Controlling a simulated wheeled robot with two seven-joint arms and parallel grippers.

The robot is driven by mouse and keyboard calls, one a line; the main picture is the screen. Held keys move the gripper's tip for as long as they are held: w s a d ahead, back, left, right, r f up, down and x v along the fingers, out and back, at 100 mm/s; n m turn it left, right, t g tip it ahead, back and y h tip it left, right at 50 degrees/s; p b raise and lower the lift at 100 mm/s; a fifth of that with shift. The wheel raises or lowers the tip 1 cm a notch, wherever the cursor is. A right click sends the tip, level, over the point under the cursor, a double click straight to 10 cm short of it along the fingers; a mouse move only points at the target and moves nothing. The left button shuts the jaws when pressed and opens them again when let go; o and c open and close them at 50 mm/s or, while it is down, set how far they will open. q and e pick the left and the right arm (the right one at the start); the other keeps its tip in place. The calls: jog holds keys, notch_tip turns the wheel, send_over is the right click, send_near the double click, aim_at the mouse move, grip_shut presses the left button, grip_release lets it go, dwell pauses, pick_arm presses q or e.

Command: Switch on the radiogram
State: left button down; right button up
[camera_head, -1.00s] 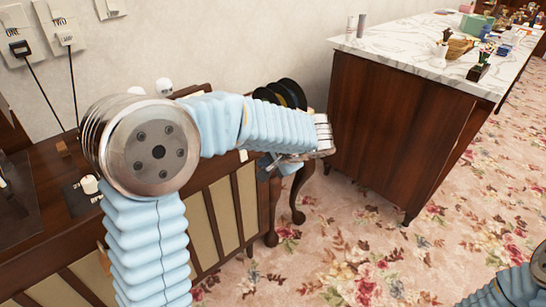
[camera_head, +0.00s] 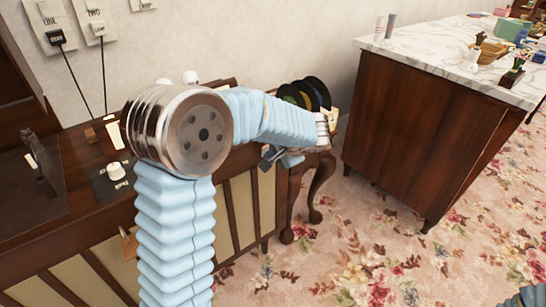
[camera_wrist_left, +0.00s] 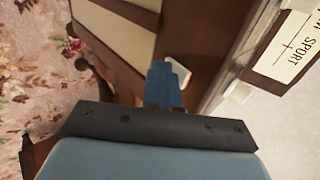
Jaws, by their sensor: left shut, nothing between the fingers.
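The radiogram (camera_head: 85,262) is a dark wooden cabinet with beige fabric panels, along the wall at the left of the head view. A white knob (camera_head: 117,172) sits on a dark plate on its top. My left arm crosses in front and hides part of the cabinet. My left gripper (camera_head: 268,160) is near the cabinet's right end, well right of the knob. In the left wrist view its blue fingers (camera_wrist_left: 165,85) are together and empty, with dark wood behind them.
A small table with curved legs (camera_head: 318,185) holds black discs (camera_head: 305,95) beside the cabinet. A marble-topped counter (camera_head: 425,55) stands at right. Two wall switches (camera_head: 57,38) with cords are above the cabinet. A white "SPORT" label (camera_wrist_left: 292,40) shows in the wrist view. Flowered carpet lies open in front.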

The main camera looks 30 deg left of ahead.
jog(key=shift+r, duration=0.1)
pick_arm(q)
jog(key=shift+r+p, duration=0.5)
jog(key=shift+r, duration=0.35)
pick_arm(e)
jog(key=shift+r, duration=0.4)
